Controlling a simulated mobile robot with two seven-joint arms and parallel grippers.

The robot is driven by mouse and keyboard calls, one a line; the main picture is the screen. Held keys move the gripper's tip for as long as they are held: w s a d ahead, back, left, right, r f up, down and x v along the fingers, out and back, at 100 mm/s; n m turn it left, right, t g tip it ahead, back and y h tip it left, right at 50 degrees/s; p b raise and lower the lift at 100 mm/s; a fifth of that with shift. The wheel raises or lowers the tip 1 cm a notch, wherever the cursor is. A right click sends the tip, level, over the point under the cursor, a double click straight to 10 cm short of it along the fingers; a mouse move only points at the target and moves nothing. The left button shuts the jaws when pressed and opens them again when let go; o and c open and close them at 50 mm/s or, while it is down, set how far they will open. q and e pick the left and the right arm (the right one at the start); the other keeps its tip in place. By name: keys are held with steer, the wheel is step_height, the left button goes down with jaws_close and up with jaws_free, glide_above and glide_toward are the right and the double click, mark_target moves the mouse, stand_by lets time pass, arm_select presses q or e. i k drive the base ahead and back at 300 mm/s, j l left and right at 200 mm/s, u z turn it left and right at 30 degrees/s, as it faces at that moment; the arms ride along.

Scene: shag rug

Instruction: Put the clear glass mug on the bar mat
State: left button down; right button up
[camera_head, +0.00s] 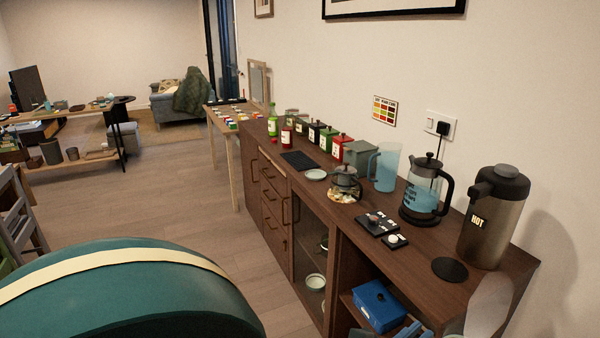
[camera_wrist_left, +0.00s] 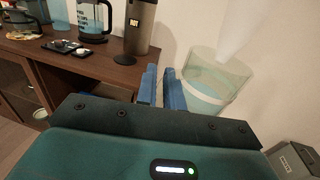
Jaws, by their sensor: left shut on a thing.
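In the left wrist view, the blue fingers of my left gripper (camera_wrist_left: 161,90) are close together, just left of a clear, pale teal glass mug (camera_wrist_left: 212,82). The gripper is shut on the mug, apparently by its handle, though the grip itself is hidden. The mug leans a little in the picture, and a whitish plume rises above it. A bare dark rectangular mat (camera_head: 299,160), which looks like the bar mat, lies on the wooden counter towards its far end. My right gripper is in neither view.
The counter (camera_head: 420,255) holds a HOT dispenser (camera_head: 492,225), a French press (camera_head: 425,192), a clear jug (camera_head: 386,167), a small black tray (camera_head: 377,223) and a round black coaster (camera_head: 449,269). Bottles and canisters stand near the mat. A grey box (camera_wrist_left: 292,160) is at lower right.

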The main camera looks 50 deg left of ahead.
mark_target(300, 164)
steer(key=i+j, duration=0.1)
steer(key=j, duration=0.45)
steer(key=i+j, duration=0.15)
steer(key=j, duration=0.4)
steer(key=i+j, duration=0.1)
steer(key=j, duration=0.45)
steer(key=i+j+z, duration=0.1)
steer(key=j, duration=0.45)
steer(key=i+j, duration=0.1)
steer(key=j, duration=0.45)
steer(key=i+j, duration=0.1)
steer(key=j, duration=0.45)
steer(key=i+j, duration=0.1)
steer(key=j, duration=0.45)
steer(key=i+j, duration=0.1)
steer(key=j, duration=0.45)
steer(key=i+j, duration=0.15)
steer(key=j, duration=0.25)
steer(key=i+j+z, duration=0.1)
steer(key=j, duration=0.3)
steer(key=i, duration=0.05)
